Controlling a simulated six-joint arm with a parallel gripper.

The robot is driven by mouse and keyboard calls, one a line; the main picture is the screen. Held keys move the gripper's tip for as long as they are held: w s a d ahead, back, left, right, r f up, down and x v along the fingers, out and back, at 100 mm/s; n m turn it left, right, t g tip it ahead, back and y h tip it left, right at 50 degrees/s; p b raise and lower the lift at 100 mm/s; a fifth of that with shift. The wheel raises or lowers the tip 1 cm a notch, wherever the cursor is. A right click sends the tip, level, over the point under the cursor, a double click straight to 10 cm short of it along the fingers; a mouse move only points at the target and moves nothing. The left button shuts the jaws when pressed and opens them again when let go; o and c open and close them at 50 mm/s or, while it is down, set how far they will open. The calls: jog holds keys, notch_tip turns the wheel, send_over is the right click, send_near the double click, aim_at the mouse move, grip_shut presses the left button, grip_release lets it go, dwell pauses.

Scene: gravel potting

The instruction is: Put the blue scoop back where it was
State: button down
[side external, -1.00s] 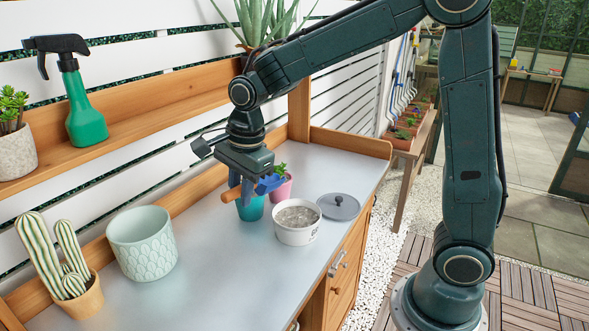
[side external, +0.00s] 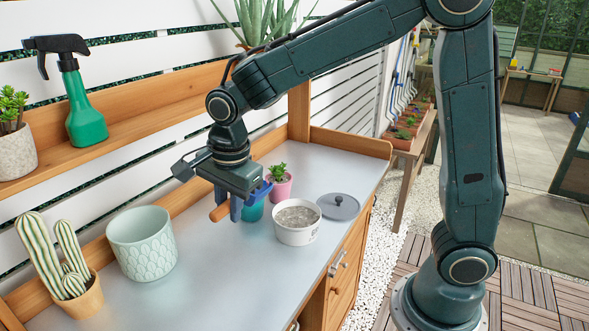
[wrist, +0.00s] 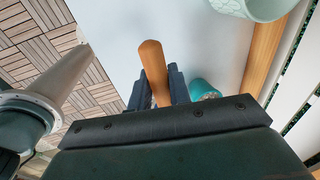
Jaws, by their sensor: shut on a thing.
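My gripper (side external: 238,205) is shut on the blue scoop (side external: 264,188) and holds it above the bench, just left of and in front of the teal pot. The scoop's wooden handle (side external: 219,212) sticks out on the left of the fingers; its blue part shows on the right, partly hidden by the gripper. In the wrist view the handle (wrist: 153,68) stands between the fingers (wrist: 158,88); the blue part is hidden there. A white tub of gravel (side external: 297,236) stands to the right, with its grey lid (side external: 338,207) lying beside it.
The teal pot (side external: 254,212) is partly behind my gripper. A pink pot (side external: 281,189) with a succulent stands behind it. A pale green pot (side external: 142,245) and a potted cactus (side external: 85,301) stand on the left. The front middle of the grey bench top (side external: 225,285) is clear.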

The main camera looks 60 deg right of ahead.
send_over(238, 280)
jog(key=f, duration=1.2)
jog(key=shift+s+a+f, duration=0.1)
jog(key=shift+s+f, duration=0.15)
jog(key=shift+s, duration=0.05)
jog(key=shift+f, duration=2.15)
jog(key=shift+f, duration=0.1)
jog(key=c, duration=1.3)
grip_release()
notch_tip(238, 280, up, 12)
jog(key=s, duration=0.2)
jog(key=shift+a, duration=0.2)
